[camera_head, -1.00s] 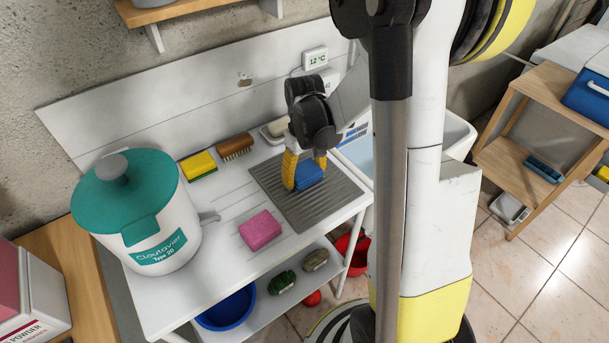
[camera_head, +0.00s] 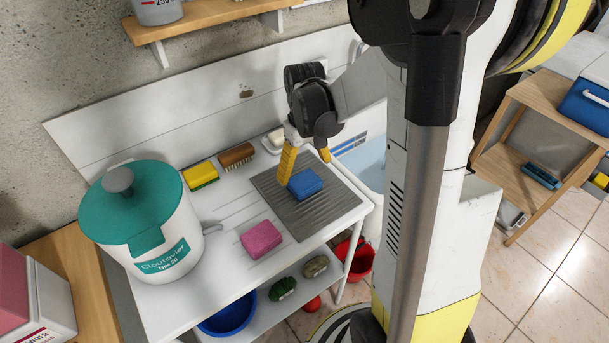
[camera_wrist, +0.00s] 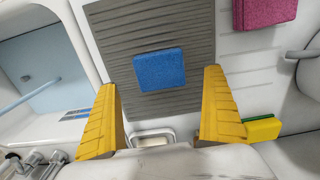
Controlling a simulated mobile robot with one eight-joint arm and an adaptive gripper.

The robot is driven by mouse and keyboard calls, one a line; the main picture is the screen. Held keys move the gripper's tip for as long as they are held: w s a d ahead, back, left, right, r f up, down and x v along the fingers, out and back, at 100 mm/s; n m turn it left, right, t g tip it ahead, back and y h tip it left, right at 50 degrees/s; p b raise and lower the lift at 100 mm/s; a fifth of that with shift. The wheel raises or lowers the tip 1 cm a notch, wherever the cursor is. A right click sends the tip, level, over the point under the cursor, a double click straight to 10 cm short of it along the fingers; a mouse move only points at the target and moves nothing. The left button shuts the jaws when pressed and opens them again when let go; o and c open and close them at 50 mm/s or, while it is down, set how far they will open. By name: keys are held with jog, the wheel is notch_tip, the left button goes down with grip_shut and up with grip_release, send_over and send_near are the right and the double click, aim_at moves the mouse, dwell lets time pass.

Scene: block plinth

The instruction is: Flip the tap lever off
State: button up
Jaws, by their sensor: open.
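Chrome tap fittings (camera_wrist: 32,162) show at the lower left edge of the wrist view, beside the sink basin (camera_wrist: 45,75). They are partly cut off, and I cannot tell the lever's position. In the head view the tap is hidden behind my arm. My gripper (camera_head: 306,170) is open and empty, with its yellow fingers above the blue sponge (camera_head: 305,183). The sponge lies on the grey ribbed drainboard (camera_head: 325,212). In the wrist view the sponge (camera_wrist: 160,70) shows beyond and between the open fingers (camera_wrist: 160,84).
A white tank with a teal lid (camera_head: 160,235) stands at the counter's left; a small grey spout or handle (camera_head: 211,228) sticks out from it. A pink sponge (camera_head: 261,239), a yellow sponge (camera_head: 201,175) and a brush (camera_head: 237,156) lie nearby. A shelf (camera_head: 205,22) hangs above.

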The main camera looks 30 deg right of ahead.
aim_at(304, 180)
notch_tip(304, 180, up, 6)
jog(key=p, duration=0.2)
jog(key=s+a+r+t, duration=0.7)
jog(key=s+a+r, duration=0.2)
jog(key=s+a, duration=0.2)
jog(key=shift+a+r, duration=0.15)
jog(key=shift+a, duration=1.1)
